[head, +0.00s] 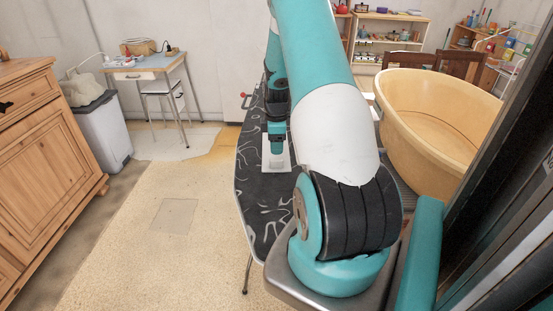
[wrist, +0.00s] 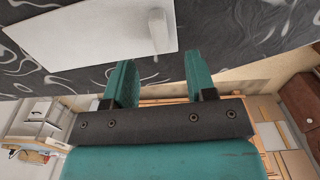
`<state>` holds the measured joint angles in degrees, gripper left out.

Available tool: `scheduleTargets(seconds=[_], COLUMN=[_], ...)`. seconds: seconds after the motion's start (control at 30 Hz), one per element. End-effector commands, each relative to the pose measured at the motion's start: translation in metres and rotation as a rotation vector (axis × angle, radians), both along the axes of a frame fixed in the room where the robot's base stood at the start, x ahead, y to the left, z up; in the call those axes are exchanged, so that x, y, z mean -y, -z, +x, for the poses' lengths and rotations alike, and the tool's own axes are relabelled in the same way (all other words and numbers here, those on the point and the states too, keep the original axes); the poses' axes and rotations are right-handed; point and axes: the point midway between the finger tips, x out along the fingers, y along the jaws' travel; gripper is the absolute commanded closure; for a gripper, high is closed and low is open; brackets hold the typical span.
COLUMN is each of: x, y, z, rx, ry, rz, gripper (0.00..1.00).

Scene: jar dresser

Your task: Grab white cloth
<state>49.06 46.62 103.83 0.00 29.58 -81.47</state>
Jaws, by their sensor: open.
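A flat white rectangular sheet, which looks like the white cloth (wrist: 95,32), lies on a dark patterned ironing board (wrist: 215,22). In the head view the cloth (head: 267,163) is a small pale patch, partly hidden by my arm. A small white object (wrist: 158,27) rests on the cloth near its right end; I cannot tell what it is. My gripper (wrist: 160,60) has two teal fingers set apart with nothing between them. In the wrist view its fingertips point toward the cloth's lower right edge. The gap to the cloth is unclear.
A large tan tub (head: 435,125) stands right of the ironing board. A wooden cabinet (head: 45,170), a grey bin (head: 103,130) and a small table (head: 150,65) are on the left. Shelves (head: 385,40) stand at the back. The floor (head: 140,235) left of the board is clear.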

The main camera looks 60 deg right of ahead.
Motion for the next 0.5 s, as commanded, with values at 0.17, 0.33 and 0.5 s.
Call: scheduleTargets(seconds=[0.17,0.33,0.5], x=[0.000,0.000,0.000], y=[0.034,0.060,0.073], z=[0.000,0.000,0.000], rx=[-0.003,-0.001,0.000], ry=[0.000,0.000,0.000], rz=[0.003,0.002,0.000], gripper=[0.49,0.49,0.49])
